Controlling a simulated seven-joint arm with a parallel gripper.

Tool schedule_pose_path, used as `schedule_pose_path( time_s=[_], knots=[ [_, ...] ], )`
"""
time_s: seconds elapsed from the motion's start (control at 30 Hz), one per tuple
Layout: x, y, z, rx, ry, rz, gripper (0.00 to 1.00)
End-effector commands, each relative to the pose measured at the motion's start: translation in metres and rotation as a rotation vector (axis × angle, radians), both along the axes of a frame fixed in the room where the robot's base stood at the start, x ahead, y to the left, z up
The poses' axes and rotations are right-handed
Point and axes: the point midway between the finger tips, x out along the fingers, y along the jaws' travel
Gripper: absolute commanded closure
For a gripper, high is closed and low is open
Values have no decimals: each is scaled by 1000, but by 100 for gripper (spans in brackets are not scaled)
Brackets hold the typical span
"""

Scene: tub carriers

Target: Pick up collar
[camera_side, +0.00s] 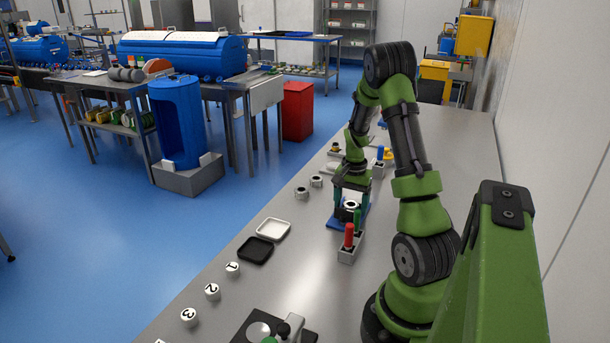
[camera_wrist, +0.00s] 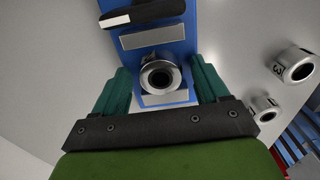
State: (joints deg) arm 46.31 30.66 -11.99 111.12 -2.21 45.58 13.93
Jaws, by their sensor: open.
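The collar (camera_wrist: 160,76) is a silvery metal ring with a dark bore, sitting at a blue fixture (camera_wrist: 178,50) with grey blocks in the wrist view. My gripper (camera_wrist: 161,68) is open, with one teal finger on each side of the collar and a visible gap on both sides. In the side view my gripper (camera_side: 350,202) is low over the bench at the blue fixture (camera_side: 335,222). A pale ring, apparently the collar (camera_side: 351,204), shows there, partly hidden by the gripper. I cannot tell the fingertips' exact height against the collar.
Two similar numbered rings (camera_wrist: 293,66) (camera_wrist: 264,108) stand to the right in the wrist view. White (camera_side: 273,229) and black (camera_side: 255,250) trays lie nearer the camera. Bench space behind the holder is bare.

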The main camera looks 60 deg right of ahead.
Motion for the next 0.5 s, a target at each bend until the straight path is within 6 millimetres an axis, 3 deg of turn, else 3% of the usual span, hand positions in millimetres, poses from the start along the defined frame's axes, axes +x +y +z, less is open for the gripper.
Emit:
schedule_pose_path(
  time_s=[0.07,0.5],
  knots=[
    [0,0,0,0,0,0,29],
    [0,-1,1,-2,-1,0,94]
  ],
)
